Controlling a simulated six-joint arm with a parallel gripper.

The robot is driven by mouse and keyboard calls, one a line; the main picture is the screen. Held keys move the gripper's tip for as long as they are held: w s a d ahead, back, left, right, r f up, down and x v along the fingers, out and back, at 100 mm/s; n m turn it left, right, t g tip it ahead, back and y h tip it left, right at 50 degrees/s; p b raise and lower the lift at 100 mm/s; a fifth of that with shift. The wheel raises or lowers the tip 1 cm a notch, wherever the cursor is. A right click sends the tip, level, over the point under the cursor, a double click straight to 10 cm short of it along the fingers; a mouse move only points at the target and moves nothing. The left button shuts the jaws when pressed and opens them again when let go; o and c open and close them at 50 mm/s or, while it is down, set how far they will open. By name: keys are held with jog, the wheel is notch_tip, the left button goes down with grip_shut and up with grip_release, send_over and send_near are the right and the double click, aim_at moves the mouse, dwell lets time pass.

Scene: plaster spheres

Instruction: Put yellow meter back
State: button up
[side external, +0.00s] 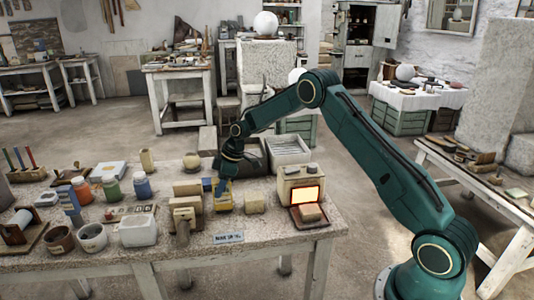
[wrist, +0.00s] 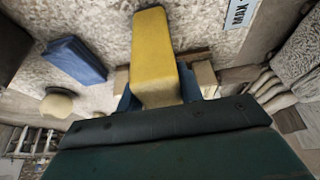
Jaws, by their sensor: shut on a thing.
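The yellow meter (wrist: 156,50) is a long yellow block that reaches away from my gripper (wrist: 158,92) in the wrist view. The blue fingers sit on both sides of its near end, shut on it. In the side view my gripper (side external: 221,186) points down over the table, and the yellow meter (side external: 224,200) shows between pale wooden blocks. I cannot tell whether it touches the tabletop. Its near end is partly hidden by my gripper in the wrist view.
A wooden block (side external: 255,202) stands just right of the meter. A small oven with a glowing window (side external: 304,193) is farther right. A clamp-like wooden piece (side external: 184,215) stands left. A blue block (wrist: 75,59) and pale ball (wrist: 57,103) lie left in the wrist view.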

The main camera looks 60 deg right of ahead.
jog(key=shift+f, duration=0.15)
jog(key=o, duration=1.2)
jog(key=shift+o, duration=0.2)
jog(key=v, duration=1.2)
